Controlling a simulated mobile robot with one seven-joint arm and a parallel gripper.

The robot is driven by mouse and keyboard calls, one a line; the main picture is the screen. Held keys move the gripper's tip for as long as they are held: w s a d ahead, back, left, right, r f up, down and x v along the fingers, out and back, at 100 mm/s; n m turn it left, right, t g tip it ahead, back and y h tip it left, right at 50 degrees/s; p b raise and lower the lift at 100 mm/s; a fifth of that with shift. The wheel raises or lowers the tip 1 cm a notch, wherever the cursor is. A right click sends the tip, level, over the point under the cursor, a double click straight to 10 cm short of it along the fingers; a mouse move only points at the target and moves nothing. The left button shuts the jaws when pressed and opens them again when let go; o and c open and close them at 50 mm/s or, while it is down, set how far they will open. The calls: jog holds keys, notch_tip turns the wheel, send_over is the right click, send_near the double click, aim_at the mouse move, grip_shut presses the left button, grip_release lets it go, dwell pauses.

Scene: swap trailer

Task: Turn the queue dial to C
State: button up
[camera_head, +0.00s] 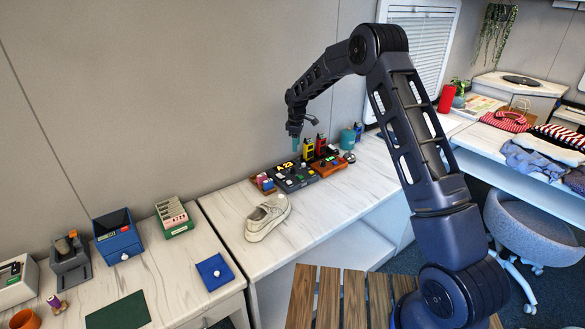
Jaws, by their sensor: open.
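The queue panel (295,185) is a dark box on the white marbled counter against the wall. Its display (285,167) shows yellow characters that look like "A 23". Several small knobs or buttons sit on its top; which one is the queue dial, and where it points, is too small to tell.
A beige shoe (267,217) lies in front of the panel. Orange trays with small items flank the panel, and yellow and red handheld devices (314,147) stand behind it. A blue bin (118,238) and a card box (174,218) stand left. The counter right of the shoe is clear.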

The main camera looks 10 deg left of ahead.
aim_at(292, 168)
jog(key=shift+n, duration=0.3)
jog(key=f, duration=0.4)
jog(key=a+f, duration=0.1)
jog(key=f, duration=0.8)
jog(key=shift+w+a+f, duration=0.1)
jog(key=shift+a, duration=0.25)
jog(key=c, duration=1)
